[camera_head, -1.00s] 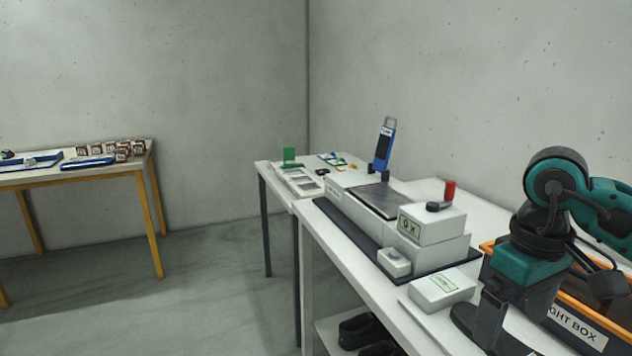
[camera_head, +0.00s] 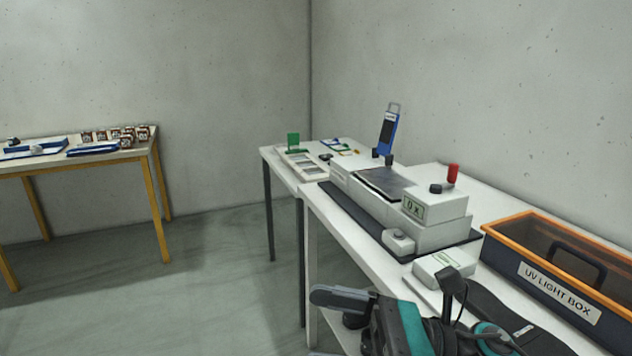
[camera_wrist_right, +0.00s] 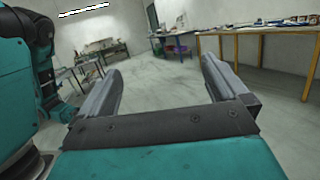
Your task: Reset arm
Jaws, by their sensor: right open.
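My right gripper (camera_wrist_right: 162,70) is open and empty in the right wrist view, its two grey fingers spread apart with only floor and distant tables between them. In the head view my right arm, teal and black, is low at the bottom edge, with its gripper (camera_head: 345,305) beside the front edge of the white table (camera_head: 318,228), pointing left. It holds nothing that I can see. My left gripper is in neither view.
The white table bears a grey-white machine (camera_head: 440,235), a small white box (camera_head: 445,265) and the UV light box (camera_head: 550,287) with an orange rim. A wooden-legged table (camera_head: 60,165) stands at the left. The floor between (camera_head: 210,260) is clear.

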